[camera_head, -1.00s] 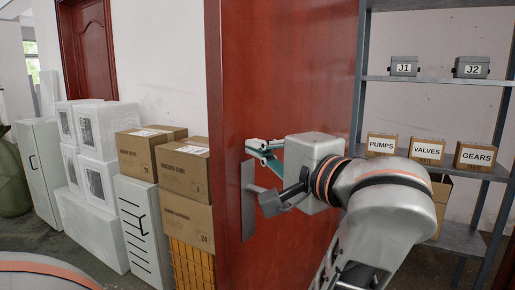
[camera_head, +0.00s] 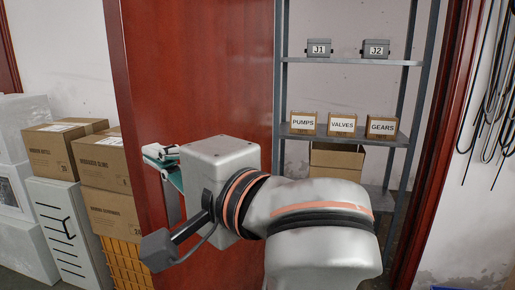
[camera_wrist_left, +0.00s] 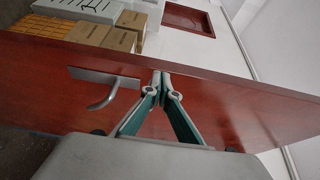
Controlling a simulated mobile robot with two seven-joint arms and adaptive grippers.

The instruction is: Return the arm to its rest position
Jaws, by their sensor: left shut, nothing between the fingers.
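My left gripper (camera_head: 152,153) is at the free edge of a red door (camera_head: 225,70), and its arm fills the lower middle of the head view. In the left wrist view the two green-sided fingers (camera_wrist_left: 160,78) meet at their tips with nothing between them. The tips appear close in front of the red door panel (camera_wrist_left: 230,105); I cannot tell whether they touch it. A grey lever handle (camera_wrist_left: 106,93) on the door is to the left of the fingers, apart from them. My right gripper is not in view.
Behind the door's right side is a grey metal shelf (camera_head: 350,62) with boxes labelled J1, J2, PUMPS, VALVES and GEARS. Brown cartons (camera_head: 103,160) and white boxes stand left of the door. A red frame (camera_head: 440,150) and hanging cables (camera_head: 497,90) are at right.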

